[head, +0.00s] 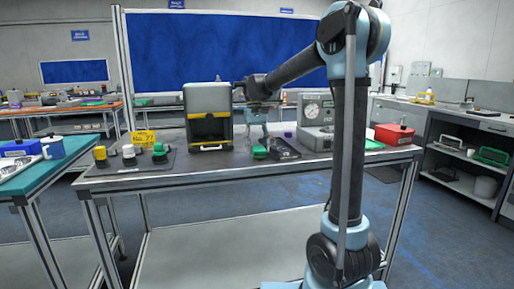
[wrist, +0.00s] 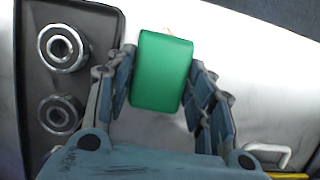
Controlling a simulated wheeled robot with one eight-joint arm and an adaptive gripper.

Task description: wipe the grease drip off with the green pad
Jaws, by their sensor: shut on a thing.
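The green pad (wrist: 160,72) is a green block between the two fingers of my gripper (wrist: 160,95) in the wrist view. The fingers are shut on its sides. In the head view my gripper (head: 258,135) points down over the table, with the green pad (head: 260,152) at its tips, low at the tabletop. Whether the pad touches the surface I cannot tell. A small tan patch (wrist: 168,31) shows just past the pad's far edge in the wrist view; whether it is the grease drip I cannot tell. No other drip can be made out.
A dark tray (wrist: 85,12) with two metal rings (wrist: 62,48) lies close beside my gripper. A grey machine with a yellow strip (head: 208,118) stands left of it, and a gauge box (head: 317,118) and red case (head: 394,134) stand right. The table's front edge (head: 250,173) is clear.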

